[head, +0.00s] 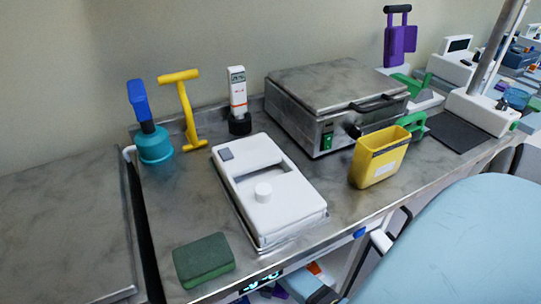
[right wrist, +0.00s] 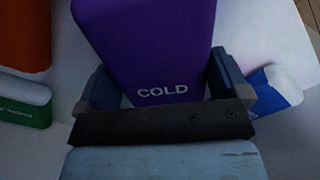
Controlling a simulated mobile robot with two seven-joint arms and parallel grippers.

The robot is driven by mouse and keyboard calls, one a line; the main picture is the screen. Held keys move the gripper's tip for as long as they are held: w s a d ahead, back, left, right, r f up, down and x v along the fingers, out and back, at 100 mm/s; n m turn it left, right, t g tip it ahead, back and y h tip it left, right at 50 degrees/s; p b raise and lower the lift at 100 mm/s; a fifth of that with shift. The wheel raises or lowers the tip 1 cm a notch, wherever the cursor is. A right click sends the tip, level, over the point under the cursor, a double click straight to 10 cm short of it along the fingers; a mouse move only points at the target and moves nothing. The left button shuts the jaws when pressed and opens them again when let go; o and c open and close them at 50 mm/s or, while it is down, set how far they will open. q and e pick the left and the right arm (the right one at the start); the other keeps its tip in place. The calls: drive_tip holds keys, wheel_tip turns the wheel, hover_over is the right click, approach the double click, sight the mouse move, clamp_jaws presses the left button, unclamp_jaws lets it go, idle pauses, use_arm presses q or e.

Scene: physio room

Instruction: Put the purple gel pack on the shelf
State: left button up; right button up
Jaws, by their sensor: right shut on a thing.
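The purple gel pack (right wrist: 150,45) fills the top middle of the right wrist view, with COLD printed in white near its lower edge. My right gripper (right wrist: 160,82) is shut on it, with one dark finger on each side. Behind the pack is a pale surface (right wrist: 252,35), which may be the shelf. I cannot tell whether the pack touches it. In the head view a shelf space with small coloured things (head: 315,268) shows partly below the counter's front edge. The right gripper is not clear there. My left gripper is not in view.
An orange thing (right wrist: 24,35), a green box (right wrist: 25,104) and a blue-and-white thing (right wrist: 275,90) lie near the gripper. The metal counter (head: 190,205) holds a white device (head: 290,215), a yellow container (head: 378,160), a green block (head: 204,260) and a steel unit (head: 310,125).

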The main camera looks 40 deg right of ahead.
drive_tip(key=shift+r, duration=0.1)
drive_tip(key=o, duration=0.8)
drive_tip(key=shift+c, duration=0.2)
wheel_tip(320, 180, up, 7)
drive_tip(key=p, duration=0.3)
drive_tip(key=shift+r, duration=0.3)
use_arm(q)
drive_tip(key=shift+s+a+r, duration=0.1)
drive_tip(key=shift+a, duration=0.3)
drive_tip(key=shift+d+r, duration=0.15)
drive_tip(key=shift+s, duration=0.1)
use_arm(e)
drive_tip(key=shift+f, duration=0.1)
